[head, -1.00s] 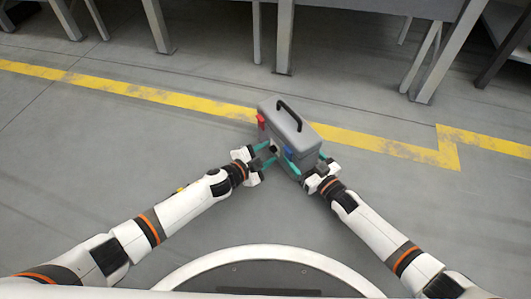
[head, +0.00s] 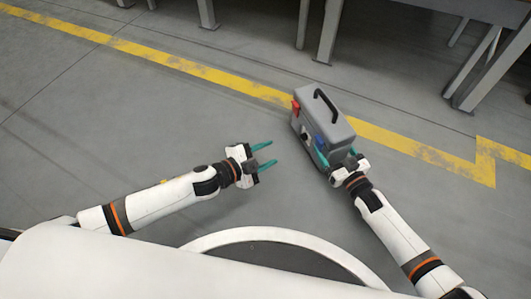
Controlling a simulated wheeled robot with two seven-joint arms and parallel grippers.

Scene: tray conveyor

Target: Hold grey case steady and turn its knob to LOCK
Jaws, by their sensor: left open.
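The grey case (head: 336,132) with a black handle (head: 326,103) is right of centre in the head view, tilted in the picture. A red part (head: 296,108) is at its left end, and a blue part (head: 320,142) is on its near face. A small dark knob-like spot (head: 305,134) shows on that face; its setting is too small to read. My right gripper (head: 338,156) has its teal fingers on either side of the case's near right end, gripping it. My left gripper (head: 272,153) is open and empty, left of the case and apart from it.
A yellow floor line (head: 240,83) runs behind the case. Grey legs (head: 329,32) of tables or frames stand at the back. The grey floor (head: 130,135) at the left is clear.

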